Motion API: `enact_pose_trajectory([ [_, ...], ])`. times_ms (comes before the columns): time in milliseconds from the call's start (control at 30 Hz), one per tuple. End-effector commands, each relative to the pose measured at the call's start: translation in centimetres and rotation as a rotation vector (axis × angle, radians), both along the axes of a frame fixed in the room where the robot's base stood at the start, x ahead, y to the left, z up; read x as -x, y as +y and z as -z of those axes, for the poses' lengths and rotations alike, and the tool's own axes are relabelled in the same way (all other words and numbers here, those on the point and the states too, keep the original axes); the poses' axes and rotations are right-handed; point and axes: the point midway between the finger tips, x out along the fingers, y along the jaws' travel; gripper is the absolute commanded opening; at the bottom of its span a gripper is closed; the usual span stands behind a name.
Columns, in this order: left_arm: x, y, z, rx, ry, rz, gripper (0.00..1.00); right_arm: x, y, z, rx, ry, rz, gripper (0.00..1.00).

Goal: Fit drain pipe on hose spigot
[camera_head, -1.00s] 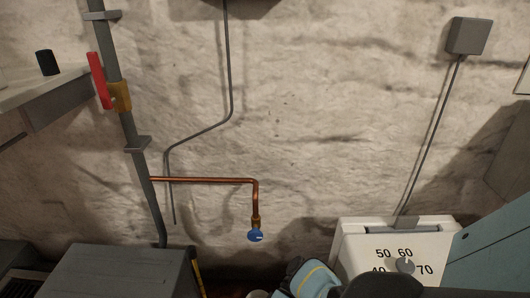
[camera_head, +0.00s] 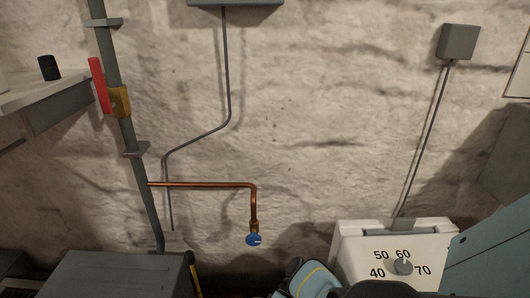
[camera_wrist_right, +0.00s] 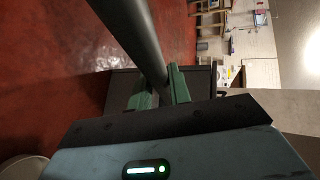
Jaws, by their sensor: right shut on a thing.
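The hose spigot (camera_head: 254,238), brass with a blue handle, hangs at the end of a copper pipe (camera_head: 205,185) on the wall in the head view. Its lower end is not clearly visible. In the right wrist view, my right gripper (camera_wrist_right: 160,90) has its green fingers shut on a dark grey drain pipe (camera_wrist_right: 134,32), which runs up and out of the picture. The gripped pipe does not show in the head view, so its distance from the spigot cannot be told. My left gripper is not in view.
A white machine with a temperature dial (camera_head: 403,267) stands right of the spigot. A dark grey box (camera_head: 115,277) stands lower left. A vertical grey wall pipe (camera_head: 124,130) carries a red lever (camera_head: 99,86). A shelf (camera_head: 40,95) is at far left.

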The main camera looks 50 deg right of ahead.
Motion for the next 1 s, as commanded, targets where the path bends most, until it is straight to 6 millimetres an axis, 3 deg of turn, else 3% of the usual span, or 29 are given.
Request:
enact_pose_trajectory([
  [33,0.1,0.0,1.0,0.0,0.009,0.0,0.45,2.0,2.2,2.4,-0.039,0.046,-0.005,0.0],
  [1000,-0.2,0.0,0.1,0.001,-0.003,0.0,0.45,2.1,2.3,1.4,-0.039,0.046,-0.007,0.0],
])
